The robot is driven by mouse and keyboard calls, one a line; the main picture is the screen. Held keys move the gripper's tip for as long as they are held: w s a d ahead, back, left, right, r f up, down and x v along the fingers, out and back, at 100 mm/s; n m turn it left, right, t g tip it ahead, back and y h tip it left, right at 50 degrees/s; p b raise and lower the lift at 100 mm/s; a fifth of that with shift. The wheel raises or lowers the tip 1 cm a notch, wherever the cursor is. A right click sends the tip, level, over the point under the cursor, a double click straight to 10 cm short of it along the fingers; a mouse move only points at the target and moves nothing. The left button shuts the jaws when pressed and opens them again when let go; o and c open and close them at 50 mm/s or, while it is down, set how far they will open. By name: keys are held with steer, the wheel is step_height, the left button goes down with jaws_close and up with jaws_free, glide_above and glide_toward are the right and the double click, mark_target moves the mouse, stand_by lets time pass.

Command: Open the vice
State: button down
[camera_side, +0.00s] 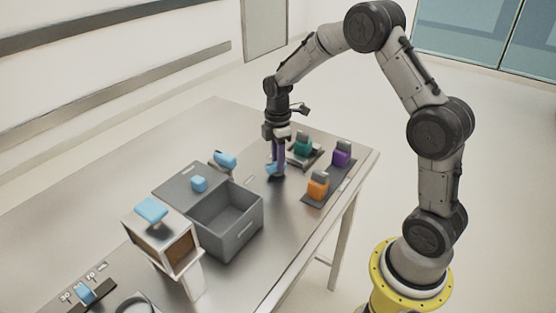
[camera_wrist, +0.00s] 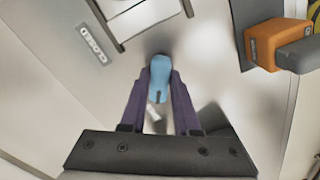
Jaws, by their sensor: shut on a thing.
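My gripper (camera_side: 277,172) points down at the table's far side and is shut on a light-blue handle (camera_side: 270,169). In the wrist view my gripper (camera_wrist: 159,85) has its two purple fingers along both sides of the blue handle (camera_wrist: 160,72). Its rounded end reaches past the fingertips toward a pale metal frame with dark rails (camera_wrist: 145,18). This looks like the vice body, which also shows beside my gripper in the side view (camera_side: 318,159), with a teal block (camera_side: 302,143) over it. A "CLOSED" label (camera_wrist: 95,46) lies left of the handle.
Another blue knob (camera_side: 224,159) is left.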

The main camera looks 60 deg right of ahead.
steer(key=shift+r, duration=0.15)
stand_by(0.4)
steer(key=c, duration=0.6)
jaws_free()
steer(key=shift+c, duration=0.2)
step_height(320, 180, up, 14)
